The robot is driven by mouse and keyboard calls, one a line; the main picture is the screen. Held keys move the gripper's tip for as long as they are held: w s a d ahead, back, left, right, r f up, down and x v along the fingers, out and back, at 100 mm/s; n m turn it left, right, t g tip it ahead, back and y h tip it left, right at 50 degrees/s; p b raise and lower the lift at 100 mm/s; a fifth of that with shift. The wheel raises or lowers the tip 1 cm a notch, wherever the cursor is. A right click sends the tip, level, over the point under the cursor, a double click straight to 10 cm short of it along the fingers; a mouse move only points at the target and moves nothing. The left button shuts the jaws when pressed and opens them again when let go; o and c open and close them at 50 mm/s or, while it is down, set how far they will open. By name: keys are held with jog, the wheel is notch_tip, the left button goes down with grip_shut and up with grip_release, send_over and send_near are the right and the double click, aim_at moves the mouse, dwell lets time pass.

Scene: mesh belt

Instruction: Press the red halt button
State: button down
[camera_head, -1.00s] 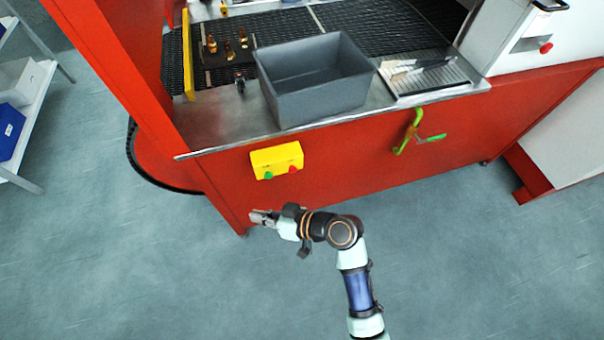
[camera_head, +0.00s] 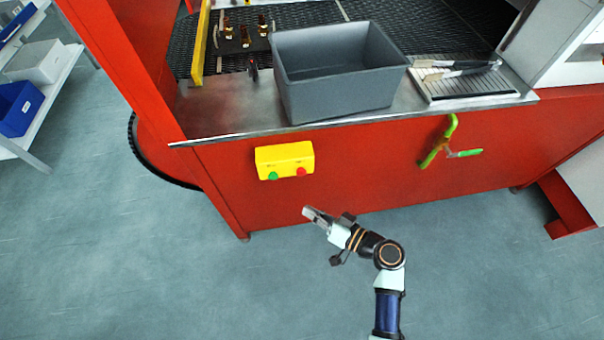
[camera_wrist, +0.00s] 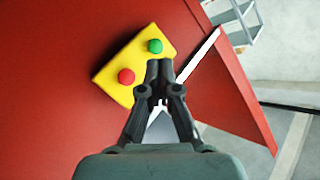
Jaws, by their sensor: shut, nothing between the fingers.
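The red halt button (camera_head: 301,171) sits on the lower right of a yellow box (camera_head: 285,153) fixed to the red front panel. A green button (camera_head: 273,175) is to its left on the same box. In the wrist view the red button (camera_wrist: 126,76) is left of my fingertips and the green button (camera_wrist: 155,46) is just above them. My gripper (camera_head: 307,212) is shut and empty, below the box in the head view and apart from the red button. In the wrist view my gripper (camera_wrist: 159,66) overlaps the box's lower right edge.
A grey bin (camera_head: 340,92) and a slotted tray (camera_head: 470,88) with tongs stand on the metal ledge. A green handle (camera_head: 440,145) sticks out of the red panel to the right. Small bottles (camera_head: 245,35) stand by the belt. The floor before the panel is clear.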

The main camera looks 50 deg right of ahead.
aim_at(301, 171)
jog(key=w+d+b, duration=0.3)
jog(key=w+d, duration=0.2)
jog(key=w, duration=0.2)
jog(key=shift+b, duration=0.35)
dwell(1.1)
jog(key=shift+w+d+b, duration=0.3)
jog(key=shift+b, duration=0.15)
jog(key=shift+w+d+b, duration=0.3)
jog(key=shift+w+b, duration=0.1)
jog(key=shift+b, duration=0.1)
dwell(0.6)
dwell(0.3)
jog(key=shift+s+a+p, duration=0.45)
jog(key=shift+s+a, duration=0.1)
jog(key=shift+s, duration=0.2)
